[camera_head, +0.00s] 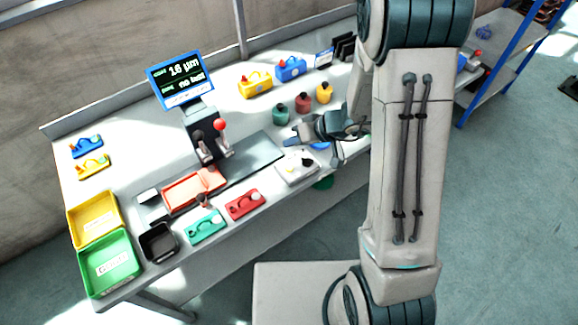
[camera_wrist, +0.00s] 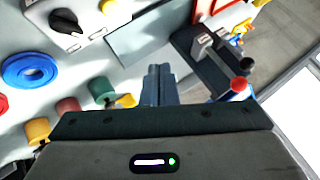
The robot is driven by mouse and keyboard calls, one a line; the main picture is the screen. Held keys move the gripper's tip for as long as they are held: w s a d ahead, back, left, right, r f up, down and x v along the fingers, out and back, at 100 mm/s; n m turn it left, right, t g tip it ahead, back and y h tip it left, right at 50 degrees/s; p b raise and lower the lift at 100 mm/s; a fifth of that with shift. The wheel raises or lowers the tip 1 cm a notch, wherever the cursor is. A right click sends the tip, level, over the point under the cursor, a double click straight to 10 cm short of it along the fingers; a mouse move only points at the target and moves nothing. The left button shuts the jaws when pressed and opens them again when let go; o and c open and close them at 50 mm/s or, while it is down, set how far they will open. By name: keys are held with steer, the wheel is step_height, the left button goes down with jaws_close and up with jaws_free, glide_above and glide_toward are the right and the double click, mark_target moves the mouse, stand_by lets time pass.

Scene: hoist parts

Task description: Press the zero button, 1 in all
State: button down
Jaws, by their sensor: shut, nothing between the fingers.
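A small light box (camera_head: 297,171) with a black knob and a yellow button lies at the table's front edge in the head view. The blue-framed display (camera_head: 181,78) reads about 1.6 µm, with smaller text below. My gripper (camera_head: 291,141) is shut and empty, above the table behind the box and apart from it. Its closed fingers (camera_wrist: 158,74) show in the wrist view.
The black stand with a red ball knob (camera_head: 219,125) rises left of my gripper. Green (camera_head: 279,112), red (camera_head: 302,104) and yellow (camera_head: 324,93) jars stand behind it. A grey plate (camera_head: 252,153) lies bare. Yellow (camera_head: 93,219) and green (camera_head: 109,263) bins are at the left.

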steer(key=b, duration=0.4)
glide_above(292, 170)
steer(key=f, duration=0.7)
steer(key=shift+w+d+f, duration=0.1)
steer(key=shift+w+f, duration=0.1)
steer(key=shift+f, duration=0.1)
steer(key=shift+f+b, duration=0.65)
steer(key=shift+b, duration=0.55)
steer(key=shift+s+f+b, duration=0.1)
steer(key=shift+f+b, duration=0.7)
steer(key=shift+b, duration=1.15)
stand_by(1.0)
stand_by(0.3)
steer(key=shift+r, duration=0.85)
steer(key=shift+r, duration=0.1)
steer(key=shift+r+p, duration=1.05)
steer(key=shift+r, duration=1.4)
